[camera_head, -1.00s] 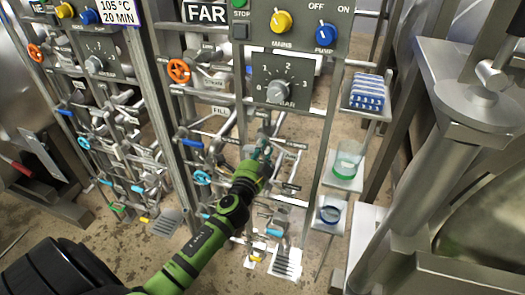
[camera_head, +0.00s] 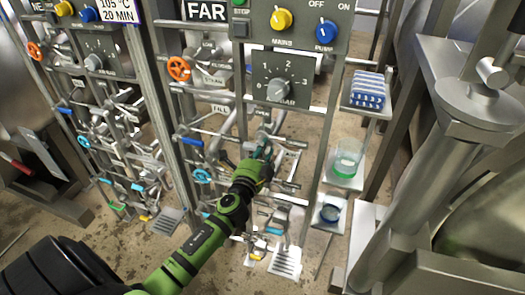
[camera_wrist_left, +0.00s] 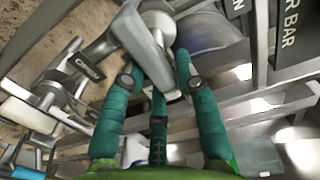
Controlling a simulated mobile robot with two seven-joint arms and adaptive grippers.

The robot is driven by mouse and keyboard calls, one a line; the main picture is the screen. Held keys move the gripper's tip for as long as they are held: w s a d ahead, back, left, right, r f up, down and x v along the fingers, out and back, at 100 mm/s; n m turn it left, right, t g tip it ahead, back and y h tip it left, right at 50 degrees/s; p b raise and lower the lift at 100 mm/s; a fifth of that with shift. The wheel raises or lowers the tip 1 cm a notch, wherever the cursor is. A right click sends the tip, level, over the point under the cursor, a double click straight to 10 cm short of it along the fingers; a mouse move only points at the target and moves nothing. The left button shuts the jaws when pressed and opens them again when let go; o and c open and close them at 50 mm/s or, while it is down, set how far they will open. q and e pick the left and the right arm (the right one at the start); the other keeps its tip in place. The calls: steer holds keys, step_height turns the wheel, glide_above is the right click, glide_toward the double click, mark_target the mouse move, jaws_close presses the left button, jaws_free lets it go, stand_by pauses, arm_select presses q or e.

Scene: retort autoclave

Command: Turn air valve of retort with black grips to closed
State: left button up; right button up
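My left gripper (camera_head: 263,153) reaches into the pipework below the bar dial of the right-hand panel. In the left wrist view its teal fingers (camera_wrist_left: 157,70) are apart, on both sides of a grey lever handle (camera_wrist_left: 146,45) with a pale round hub. I cannot tell whether they grip it. An OPEN label (camera_wrist_left: 88,68) is beside the lever. No black grips show clearly, so I cannot tell which retort has them or whether this lever is its air valve. My right gripper is not in view.
The bar dial (camera_head: 280,90) is above my gripper. An orange wheel (camera_head: 179,68) and a blue wheel (camera_head: 202,175) are to its left. A green-based glass (camera_head: 347,160) and a blue-white rack (camera_head: 366,90) stand on shelves at right. Pipes and posts crowd the space.

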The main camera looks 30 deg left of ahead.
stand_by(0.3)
arm_select(q)
steer(key=v, duration=1.2)
steer(key=shift+d+r, duration=0.1)
